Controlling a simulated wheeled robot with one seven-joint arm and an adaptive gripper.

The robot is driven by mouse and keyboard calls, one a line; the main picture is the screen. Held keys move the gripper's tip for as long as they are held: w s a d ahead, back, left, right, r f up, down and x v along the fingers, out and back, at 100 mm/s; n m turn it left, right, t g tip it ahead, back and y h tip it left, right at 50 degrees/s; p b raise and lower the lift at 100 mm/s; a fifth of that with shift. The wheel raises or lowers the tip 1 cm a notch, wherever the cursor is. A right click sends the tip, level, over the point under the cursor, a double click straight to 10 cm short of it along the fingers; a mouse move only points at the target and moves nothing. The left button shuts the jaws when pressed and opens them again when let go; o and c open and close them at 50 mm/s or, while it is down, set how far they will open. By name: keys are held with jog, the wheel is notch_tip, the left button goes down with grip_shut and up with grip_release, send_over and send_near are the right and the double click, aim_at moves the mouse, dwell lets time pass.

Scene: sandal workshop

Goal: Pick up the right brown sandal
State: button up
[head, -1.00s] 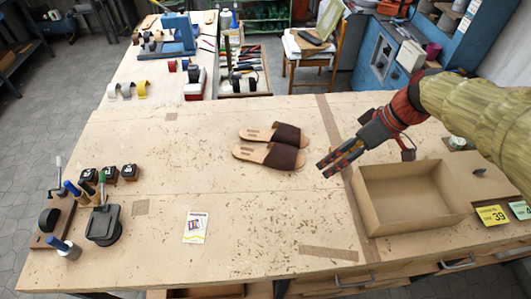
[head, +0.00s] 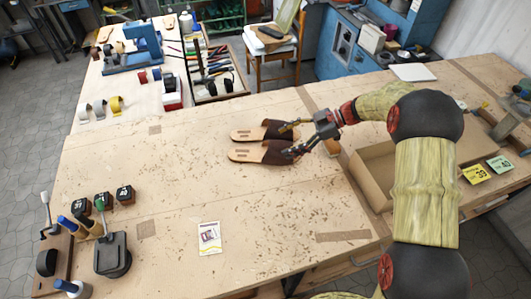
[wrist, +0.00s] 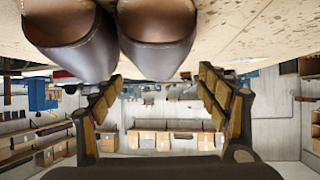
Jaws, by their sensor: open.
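Two brown sandals with dark brown straps lie side by side on the bench, strap ends to the right in the head view: the far sandal (head: 248,133) and the near sandal (head: 246,154). In the wrist view, the strap ends fill the top, one sandal at left (wrist: 68,40) and one nearer the middle (wrist: 157,38). My gripper (head: 291,140) is open and empty at the strap ends. In the wrist view its two fingers (wrist: 160,97) stand apart, with the middle sandal's strap end roughly in line with the gap. I cannot tell whether a finger touches leather.
An open cardboard box (head: 372,172) stands right of my gripper, partly behind my arm. A printed card (head: 209,238) lies on the front of the bench (head: 150,190). Stamps and a tape dispenser (head: 112,255) stand at left. The bench left of the sandals is clear.

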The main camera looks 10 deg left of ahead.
aim_at(275, 144)
jog(key=x, duration=0.7)
jog(key=shift+a, duration=0.2)
jog(key=shift+r, duration=0.1)
jog(key=shift+c, duration=0.4)
jog(key=c, duration=1.1)
jog(key=shift+w, duration=0.1)
jog(key=shift+c, duration=0.6)
jog(key=shift+r, duration=0.1)
